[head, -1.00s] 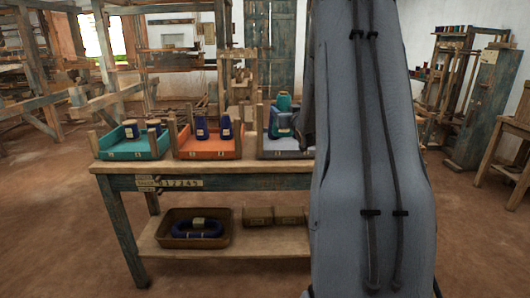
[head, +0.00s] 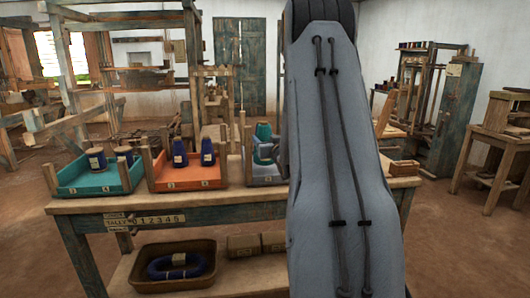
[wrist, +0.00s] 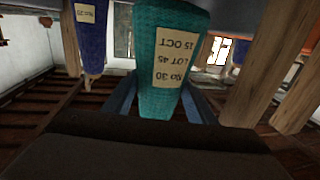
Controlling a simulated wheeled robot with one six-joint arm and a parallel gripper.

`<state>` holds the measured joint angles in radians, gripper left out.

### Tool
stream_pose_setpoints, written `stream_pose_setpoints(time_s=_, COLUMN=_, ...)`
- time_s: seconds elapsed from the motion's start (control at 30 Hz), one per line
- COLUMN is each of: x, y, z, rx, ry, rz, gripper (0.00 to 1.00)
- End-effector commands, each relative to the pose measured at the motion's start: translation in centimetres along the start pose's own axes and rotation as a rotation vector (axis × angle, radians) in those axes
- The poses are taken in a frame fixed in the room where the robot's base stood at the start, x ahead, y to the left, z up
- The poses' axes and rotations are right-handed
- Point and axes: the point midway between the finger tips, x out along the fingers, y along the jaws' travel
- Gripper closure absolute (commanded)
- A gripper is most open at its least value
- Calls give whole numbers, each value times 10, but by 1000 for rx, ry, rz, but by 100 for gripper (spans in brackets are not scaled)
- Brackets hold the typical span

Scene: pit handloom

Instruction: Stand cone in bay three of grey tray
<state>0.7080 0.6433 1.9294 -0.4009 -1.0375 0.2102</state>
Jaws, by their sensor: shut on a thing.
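My gripper (wrist: 156,100) is shut on a teal cone (wrist: 150,55) with a cream lot label, upside down in the wrist view, one blue finger on each side. In the head view my arm hides most of the gripper. The grey tray (head: 268,180) is the rightmost of three trays on the bench, partly behind my arm. A teal cone top (head: 263,131) with a bluish shape below it shows over this tray. I cannot tell whether it is the held cone or a standing one. The bay marks are too small to read.
Wooden posts (wrist: 255,60) rise close beside the held cone, and a dark blue cone (wrist: 91,35) is at left.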

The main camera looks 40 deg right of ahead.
Motion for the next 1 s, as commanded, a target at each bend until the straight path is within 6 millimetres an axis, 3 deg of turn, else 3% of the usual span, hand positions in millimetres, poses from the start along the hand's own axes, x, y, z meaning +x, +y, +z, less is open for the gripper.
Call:
stream_pose_setpoints(time_s=0.37, x=0, y=2, z=38, rx=0, ry=0, rz=2, gripper=77)
stream_pose_setpoints(time_s=0.73, x=0, y=3, z=43, rx=0, ry=2, rz=4, gripper=77)
stream_pose_setpoints(time_s=0.77, x=0, y=3, z=43, rx=0, ry=1, rz=4, gripper=45)
stream_pose_setpoints(time_s=0.8, x=0, y=3, z=43, rx=0, ry=1, rz=4, gripper=39)
stream_pose_setpoints(time_s=0.87, x=-1, y=3, z=42, rx=0, ry=1, rz=4, gripper=30)
stream_pose_setpoints(time_s=1.0, x=-1, y=4, z=42, rx=0, ry=1, rz=5, gripper=30)
